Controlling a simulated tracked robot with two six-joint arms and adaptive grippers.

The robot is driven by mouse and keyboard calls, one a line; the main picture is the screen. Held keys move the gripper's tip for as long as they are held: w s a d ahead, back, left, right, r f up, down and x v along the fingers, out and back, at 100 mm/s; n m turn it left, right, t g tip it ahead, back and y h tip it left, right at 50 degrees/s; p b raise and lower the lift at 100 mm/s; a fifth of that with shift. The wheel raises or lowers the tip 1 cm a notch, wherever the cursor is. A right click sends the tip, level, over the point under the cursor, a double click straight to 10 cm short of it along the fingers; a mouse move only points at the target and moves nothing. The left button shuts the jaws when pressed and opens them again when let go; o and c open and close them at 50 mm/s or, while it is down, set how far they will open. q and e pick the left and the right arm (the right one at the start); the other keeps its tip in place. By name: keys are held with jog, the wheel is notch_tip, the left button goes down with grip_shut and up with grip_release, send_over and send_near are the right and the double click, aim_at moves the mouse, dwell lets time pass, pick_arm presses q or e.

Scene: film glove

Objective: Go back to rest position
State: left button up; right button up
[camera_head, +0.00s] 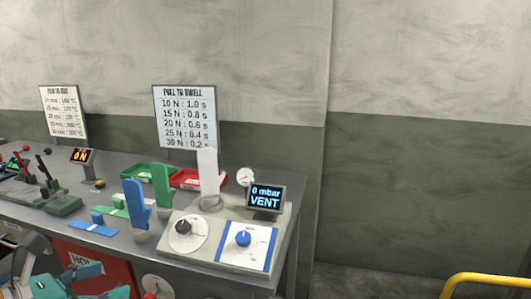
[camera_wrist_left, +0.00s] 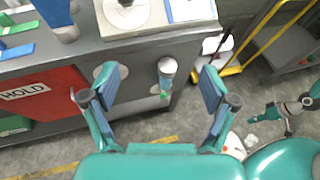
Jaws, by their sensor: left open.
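My left gripper (camera_head: 98,280) is low at the left of the head view, in front of the bench and partly cut off by the bottom edge. In the left wrist view it (camera_wrist_left: 162,80) is open, its two fingers wide apart with nothing held. A small capped cylinder (camera_wrist_left: 167,72) on the bench front shows beyond the gap, apart from the fingers. Teal and grey parts that look like my right gripper (camera_wrist_left: 268,116) show at the right of the left wrist view; their opening is unclear.
A red HOLD bin (camera_wrist_left: 45,92) is below.

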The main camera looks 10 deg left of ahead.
pick_arm(q)
jog(key=w+d+f+m+g+h+p, duration=0.1)
jog(key=d+f+m+g+h+p, duration=0.1)
jog(key=d+f+g, duration=0.4)
jog(key=w+d+f+m+g+h+p, duration=0.1)
jog(key=w+d+f+g+h+p, duration=0.15)
jog(key=d+f, duration=0.65)
jog(key=s+d+f+m+g+y+p, duration=0.2)
jog(key=s+d+f+m+g, duration=0.2)
jog(key=s+f+m, duration=0.6)
jog(key=s+d+f+m+g+y+p, duration=0.1)
jog(key=s+d+f+m+g+y, duration=0.25)
jog(key=s+f+m, duration=0.6)
jog(key=w+f+m+t, duration=0.4)
jog(key=w+f+m, duration=0.1)
jog(key=w+m, duration=0.2)
jog(key=shift+a+f, duration=0.2)
